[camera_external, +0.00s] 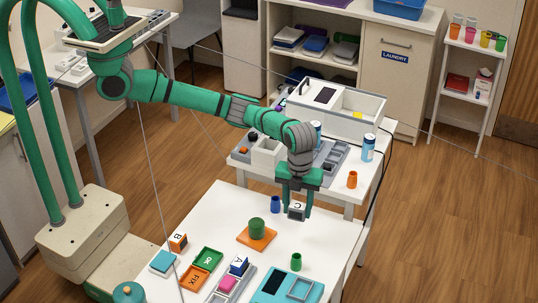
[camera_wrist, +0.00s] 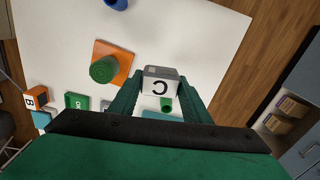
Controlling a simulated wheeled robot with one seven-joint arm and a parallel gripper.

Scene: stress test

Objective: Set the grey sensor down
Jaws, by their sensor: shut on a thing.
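An orange block marked B (camera_external: 178,242) and a blue block marked A (camera_external: 239,265) stand on the table.
An orange plate with a green cylinder (camera_external: 257,229) and a blue cup (camera_external: 276,204) are left of the sensor. A green cup (camera_external: 296,262) and a teal device (camera_external: 275,285) are nearer the front. Green OK (camera_external: 208,260) and orange FIX (camera_external: 193,279) trays lie left.

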